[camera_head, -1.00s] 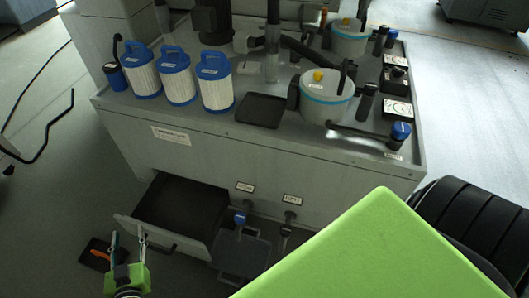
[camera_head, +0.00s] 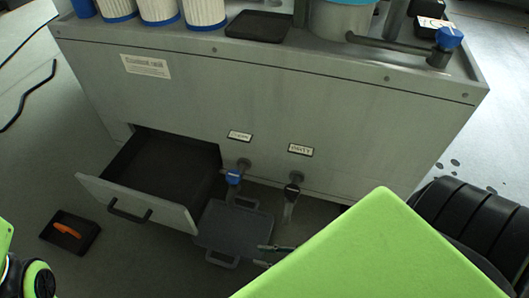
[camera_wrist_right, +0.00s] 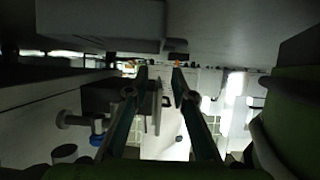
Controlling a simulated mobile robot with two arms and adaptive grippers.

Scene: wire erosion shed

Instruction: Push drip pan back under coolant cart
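The drip pan (camera_head: 232,229) is a flat dark grey tray with a loop handle at its front. In the head view it lies on the floor below the taps of the grey coolant cart (camera_head: 260,95), sticking out in front of it. My right gripper (camera_head: 264,254) shows only its fingertips, beside the pan's right front corner; whether they touch is unclear. My green arm cover hides the rest. In the right wrist view its two fingers (camera_wrist_right: 160,74) stand apart with nothing clearly between them. My left gripper's fingers are out of view; only part of my left arm shows at lower left.
An open drawer (camera_head: 125,204) juts from the cart left of the pan. A blue-handled tap (camera_head: 233,177) and a dark tap (camera_head: 291,190) hang above and beside the pan. A black tray (camera_head: 70,234) with an orange-handled tool lies on the floor at left.

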